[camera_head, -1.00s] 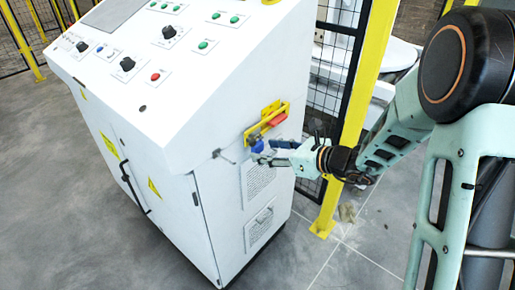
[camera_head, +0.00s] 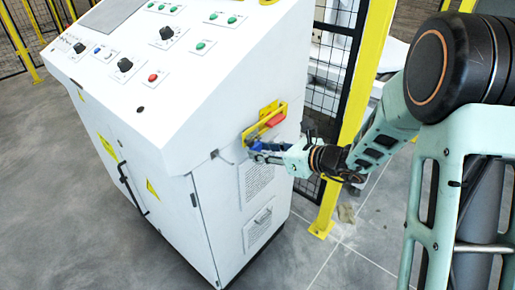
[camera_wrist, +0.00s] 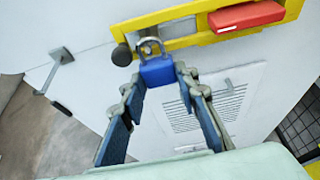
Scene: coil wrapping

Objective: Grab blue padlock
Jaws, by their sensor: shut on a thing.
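The blue padlock (camera_wrist: 157,71) has a silver shackle and hangs at the yellow bracket (camera_wrist: 185,25) on the side of the white cabinet. In the wrist view my gripper (camera_wrist: 157,80) has its fingertips on either side of the padlock's body and is shut on it. The shackle still shows at the lower left part of the bracket. In the head view my gripper (camera_head: 262,153) is at the cabinet's side just below the bracket, and only a little of the blue padlock (camera_head: 256,145) shows behind it.
A red handle (camera_wrist: 246,16) sits in the bracket. A dark round knob (camera_wrist: 122,55) is just left of the padlock. The white cabinet (camera_head: 160,125) has a sloped panel of buttons and knobs. A yellow post (camera_head: 355,110) and black mesh fence stand close behind my arm.

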